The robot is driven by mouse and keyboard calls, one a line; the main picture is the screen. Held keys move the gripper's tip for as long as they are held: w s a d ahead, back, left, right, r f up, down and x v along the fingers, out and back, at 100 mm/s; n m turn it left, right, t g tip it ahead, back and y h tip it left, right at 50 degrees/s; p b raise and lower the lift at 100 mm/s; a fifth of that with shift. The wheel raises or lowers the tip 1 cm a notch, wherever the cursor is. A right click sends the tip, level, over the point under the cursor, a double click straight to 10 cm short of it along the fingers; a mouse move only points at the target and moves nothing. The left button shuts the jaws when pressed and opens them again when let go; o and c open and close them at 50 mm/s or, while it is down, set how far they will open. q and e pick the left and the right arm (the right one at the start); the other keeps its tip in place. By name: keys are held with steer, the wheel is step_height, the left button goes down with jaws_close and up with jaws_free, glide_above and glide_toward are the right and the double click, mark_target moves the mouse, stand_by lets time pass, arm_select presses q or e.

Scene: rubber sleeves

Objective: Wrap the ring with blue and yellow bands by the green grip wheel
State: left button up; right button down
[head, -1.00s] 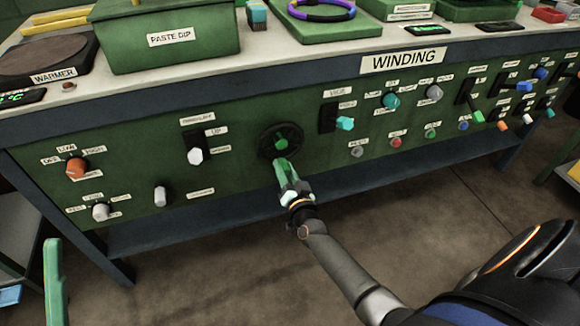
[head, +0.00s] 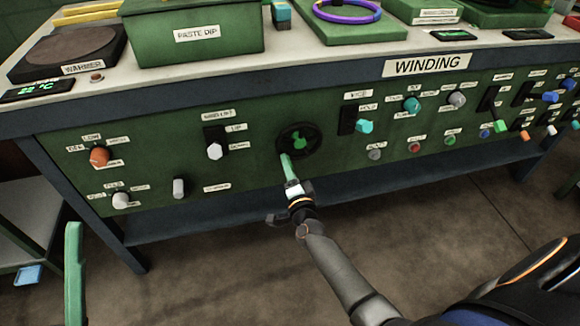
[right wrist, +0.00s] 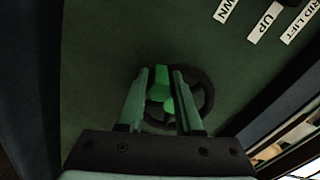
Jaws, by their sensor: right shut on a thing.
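The green grip wheel (head: 298,141) is a dark round wheel with a green grip at its middle, on the green front panel below the WINDING sign. My right gripper (head: 286,158) reaches up to it from below. In the right wrist view the two pale green fingers are shut on the wheel's green grip (right wrist: 161,86), with the dark rim (right wrist: 205,93) behind. A purple ring (head: 347,17) lies on a green stand on the bench top, cut by the upper edge of the head view. I cannot make out blue and yellow bands on it.
The panel around the wheel carries several knobs and switches, with a white lever (head: 215,151) to the left and a teal knob (head: 364,127) to the right. The green PASTE DIP box (head: 195,45) and dark warmer (head: 75,52) stand on the bench. The floor in front is clear.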

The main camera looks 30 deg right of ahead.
stand_by(0.5)
steer(key=c, duration=0.6)
jaws_free()
steer(key=shift+o, duration=0.2)
arm_select(q)
steer(key=shift+r, duration=0.1)
arm_select(e)
steer(key=shift+s, duration=0.1)
arm_select(q)
steer(key=w+n+y+p, duration=0.1)
steer(key=w+f+y+p, duration=0.1)
steer(key=w+n+y+p, duration=0.1)
steer(key=y, duration=0.1)
steer(key=shift+a+f+n, duration=0.2)
steer(key=shift+a+n, duration=0.1)
steer(key=shift+a, duration=0.05)
arm_select(e)
steer(key=v, duration=1.2)
steer(key=shift+s, duration=0.2)
steer(key=shift+r, duration=0.1)
